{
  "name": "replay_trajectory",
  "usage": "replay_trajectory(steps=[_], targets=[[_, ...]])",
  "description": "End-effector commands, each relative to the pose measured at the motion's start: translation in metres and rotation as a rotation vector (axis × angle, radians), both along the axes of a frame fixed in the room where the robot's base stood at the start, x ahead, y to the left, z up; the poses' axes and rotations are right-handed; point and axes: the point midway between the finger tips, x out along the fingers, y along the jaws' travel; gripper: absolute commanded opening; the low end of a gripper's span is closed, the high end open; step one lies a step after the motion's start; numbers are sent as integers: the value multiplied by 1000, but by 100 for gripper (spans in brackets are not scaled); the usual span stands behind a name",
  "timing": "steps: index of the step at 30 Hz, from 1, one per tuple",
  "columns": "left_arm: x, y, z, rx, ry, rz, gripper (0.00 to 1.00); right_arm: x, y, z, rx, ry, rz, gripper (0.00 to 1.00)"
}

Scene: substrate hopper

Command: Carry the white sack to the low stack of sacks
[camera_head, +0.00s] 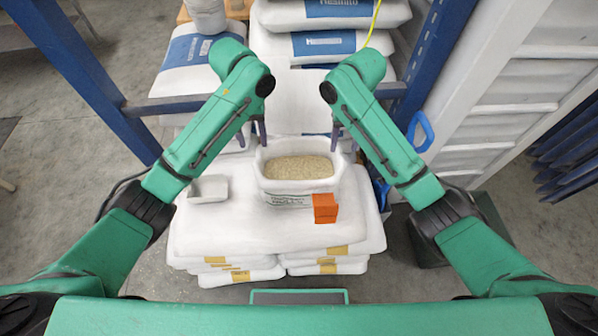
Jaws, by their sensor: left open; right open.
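An open-topped white sack (269,185) filled with pale grain (298,167) stands upright on the low stack of sacks (250,235) in front of me. My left gripper (251,138) is open at the sack's far left corner. My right gripper (345,138) is open at its far right corner. Both grippers point down and are apart from each other. I cannot tell whether either gripper touches the sack. The back of the sack's base is hidden.
A higher sack stack (325,45) stands behind. Blue rack posts (90,85) flank it. A white slatted panel (500,90) is at right.

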Motion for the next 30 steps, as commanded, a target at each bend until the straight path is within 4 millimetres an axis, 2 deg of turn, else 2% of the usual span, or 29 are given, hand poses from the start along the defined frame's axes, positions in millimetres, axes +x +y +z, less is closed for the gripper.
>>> replay_trajectory(steps=[5,24,30], targets=[[-1,-1,-13,-3,4,1,52,0,1,-13,5,3,-1,52],[0,0,-132,0,2,-1,52,0,0,-133,-1,4,0,52],[0,0,-146,0,1,-1,52,0,0,-146,0,1,1,52]])
